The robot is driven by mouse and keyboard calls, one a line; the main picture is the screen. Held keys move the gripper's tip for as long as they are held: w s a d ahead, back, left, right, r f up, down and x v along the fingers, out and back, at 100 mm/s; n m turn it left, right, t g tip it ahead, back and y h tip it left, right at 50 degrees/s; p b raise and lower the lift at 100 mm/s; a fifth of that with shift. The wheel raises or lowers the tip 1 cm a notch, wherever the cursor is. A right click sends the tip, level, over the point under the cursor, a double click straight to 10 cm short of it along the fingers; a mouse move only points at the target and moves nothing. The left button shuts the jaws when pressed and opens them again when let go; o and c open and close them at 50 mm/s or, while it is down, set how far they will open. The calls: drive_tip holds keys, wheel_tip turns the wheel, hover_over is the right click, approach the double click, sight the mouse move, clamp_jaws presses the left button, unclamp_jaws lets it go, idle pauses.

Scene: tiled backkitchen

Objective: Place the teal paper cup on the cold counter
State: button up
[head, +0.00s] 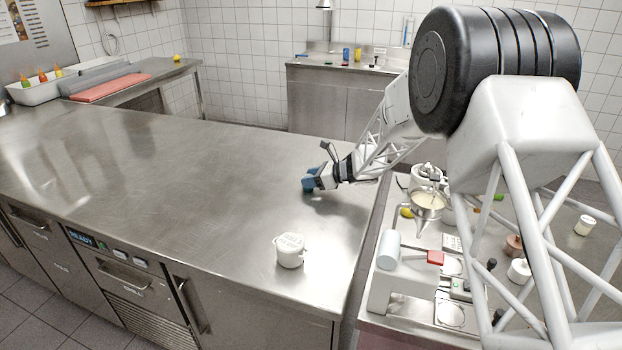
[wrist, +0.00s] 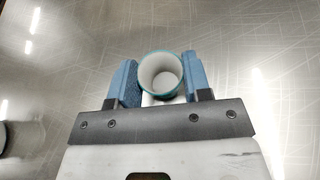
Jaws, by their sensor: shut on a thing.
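The teal paper cup (wrist: 161,72) shows in the wrist view with a teal rim and a pale inside, its open mouth facing the camera. My gripper (wrist: 160,80) has its two blue fingers shut on the cup, one on each side. In the head view my gripper (head: 311,181) is low over the right part of the long steel counter (head: 170,190), which has drawers and a lit display in its front. The fingers largely hide the cup there. I cannot tell whether its base touches the counter top.
A white lidded jug (head: 290,251) stands nearer the counter's front right. The counter's left and middle are clear. Across a gap on the right, a table holds a pale machine (head: 402,285) and small containers. A sink unit (head: 330,95) stands behind.

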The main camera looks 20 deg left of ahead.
drive_tip(key=shift+f, duration=0.1)
drive_tip(key=o, duration=0.9)
drive_tip(key=shift+d+r, duration=0.35)
drive_tip(key=shift+d, duration=0.15)
drive_tip(key=v, duration=1.1)
